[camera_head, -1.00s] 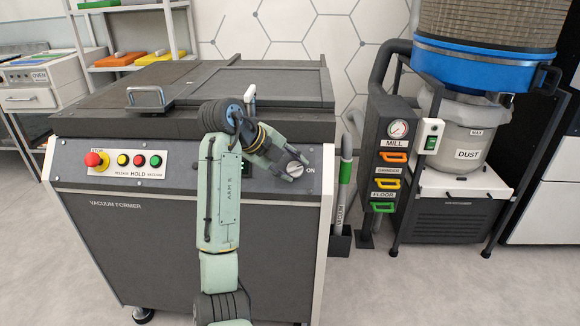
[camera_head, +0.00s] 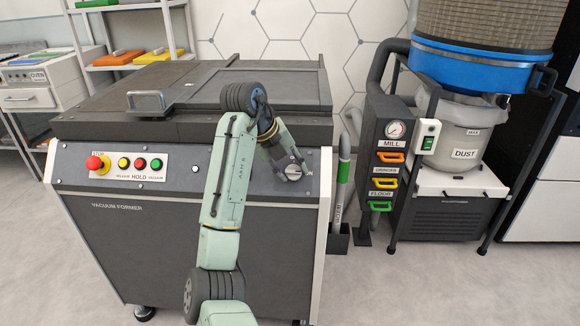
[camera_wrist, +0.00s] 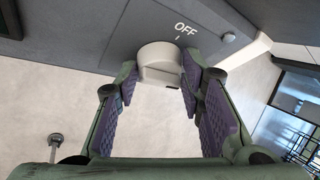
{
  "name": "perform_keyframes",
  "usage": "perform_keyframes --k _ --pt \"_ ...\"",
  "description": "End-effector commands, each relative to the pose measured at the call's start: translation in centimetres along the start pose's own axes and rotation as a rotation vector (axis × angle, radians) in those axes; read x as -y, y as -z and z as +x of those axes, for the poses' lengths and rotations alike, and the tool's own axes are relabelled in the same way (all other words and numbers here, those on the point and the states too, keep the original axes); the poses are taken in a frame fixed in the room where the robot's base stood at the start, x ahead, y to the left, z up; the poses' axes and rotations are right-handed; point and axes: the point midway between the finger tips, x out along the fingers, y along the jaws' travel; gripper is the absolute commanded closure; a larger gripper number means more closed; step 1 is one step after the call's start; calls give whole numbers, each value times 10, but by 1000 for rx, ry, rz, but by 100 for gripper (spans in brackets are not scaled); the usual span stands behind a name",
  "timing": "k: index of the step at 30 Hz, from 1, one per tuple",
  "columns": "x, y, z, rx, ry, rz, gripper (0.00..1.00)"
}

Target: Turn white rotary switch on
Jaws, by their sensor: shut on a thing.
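The white rotary switch (camera_wrist: 159,60) is a round knob on the dark front panel of the vacuum former. In the wrist view it sits between my gripper's purple-padded fingers (camera_wrist: 160,78), with the label OFF and a small tick mark just above it. In the head view the switch (camera_head: 293,173) shows at the panel's right end. My gripper (camera_head: 292,168) is there, shut on the knob, and partly hides it. The exact angle of the knob's grip is hard to make out.
The vacuum former's panel also carries a red stop button (camera_head: 95,163) and several coloured buttons at the left. A metal handle (camera_head: 147,102) stands on its lid. At right is the dust extractor (camera_head: 455,200) with a green switch (camera_head: 428,143). Floor in front is clear.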

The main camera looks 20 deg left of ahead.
Motion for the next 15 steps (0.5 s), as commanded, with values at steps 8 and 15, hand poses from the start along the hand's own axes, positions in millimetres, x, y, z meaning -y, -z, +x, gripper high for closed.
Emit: perform_keyframes --k 8,15 --pt "-1 0 1 -2 -2 2 64" --pt "-1 0 0 -1 -1 0 48"
